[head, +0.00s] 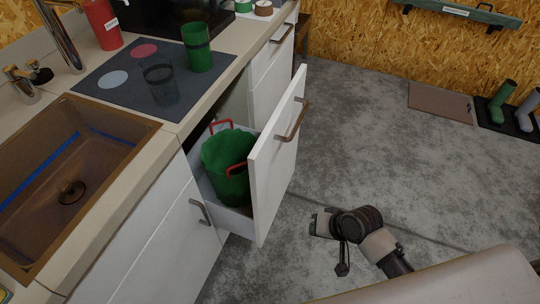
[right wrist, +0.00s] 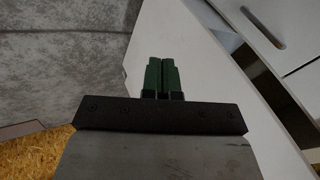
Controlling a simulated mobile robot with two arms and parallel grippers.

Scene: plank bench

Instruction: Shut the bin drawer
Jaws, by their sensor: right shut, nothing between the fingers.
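The bin drawer (head: 277,158) stands pulled out from the white counter front in the head view, with a brown bar handle (head: 293,121) on its front panel. A green bin (head: 223,160) with red handles sits inside it. My right gripper (head: 316,224) is in front of and to the right of the drawer's front panel, apart from it. In the right wrist view its two green fingers (right wrist: 162,75) are together and empty, with a white panel (right wrist: 190,65) beyond them. My left gripper is not in view.
The grey floor (head: 370,130) right of the drawer is clear. Boots (head: 502,97) stand on a tray at the far right.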

